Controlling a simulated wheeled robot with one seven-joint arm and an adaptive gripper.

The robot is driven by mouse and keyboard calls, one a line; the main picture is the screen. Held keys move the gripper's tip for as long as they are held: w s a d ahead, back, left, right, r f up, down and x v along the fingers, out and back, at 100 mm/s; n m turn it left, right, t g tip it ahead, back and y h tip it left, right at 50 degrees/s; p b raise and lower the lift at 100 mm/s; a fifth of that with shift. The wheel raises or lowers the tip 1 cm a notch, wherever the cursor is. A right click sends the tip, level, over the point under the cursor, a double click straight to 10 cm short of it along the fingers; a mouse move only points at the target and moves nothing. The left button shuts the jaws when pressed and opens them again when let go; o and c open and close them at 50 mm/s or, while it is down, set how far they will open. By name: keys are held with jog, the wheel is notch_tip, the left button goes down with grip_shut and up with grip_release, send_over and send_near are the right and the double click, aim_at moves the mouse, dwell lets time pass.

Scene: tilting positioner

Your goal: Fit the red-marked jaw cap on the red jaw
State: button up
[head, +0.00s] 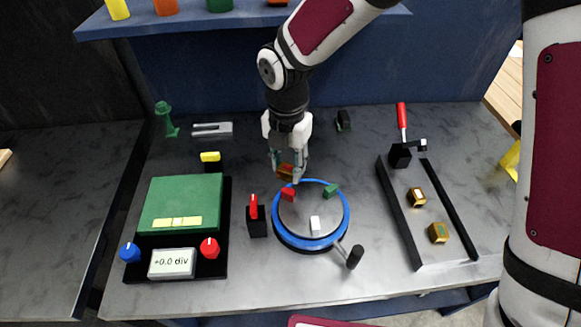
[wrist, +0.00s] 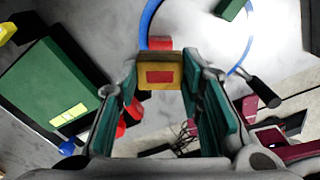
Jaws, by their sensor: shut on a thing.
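The brass jaw cap with a red mark (wrist: 160,76) is held between my gripper's fingers (wrist: 160,88); it also shows in the head view (head: 285,172). My gripper (head: 288,172) is shut on it, above the back left of the round plate. The red jaw (head: 288,195) stands at the back left of the plate and appears just beyond the cap in the wrist view (wrist: 160,42). The cap looks apart from the jaw in the head view; the exact gap cannot be told. The round plate (head: 300,222) has a blue rim and also carries a green jaw (head: 332,190) and a white jaw (head: 315,226).
Two other brass caps (head: 417,197) (head: 438,233) lie in the open tray (head: 393,215) at right. A red-handled clamp (head: 401,145) stands behind. A red-topped black block (head: 256,218) is left of the plate, beside the green box (head: 180,203). A black-knobbed handle (head: 354,257) sticks out front right.

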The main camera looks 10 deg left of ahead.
aim_at(288, 191)
jog(key=shift+f, duration=0.1)
dwell(0.3)
jog(key=shift+f+b, duration=0.85)
jog(key=shift+f, duration=0.95)
jog(key=shift+f, duration=0.15)
jog(key=shift+f+b, duration=0.75)
jog(key=shift+f, duration=0.6)
jog(key=o, duration=1.8)
jog(key=shift+r, duration=0.1)
jog(key=shift+r+p, duration=1.6)
jog(key=shift+r, duration=1.8)
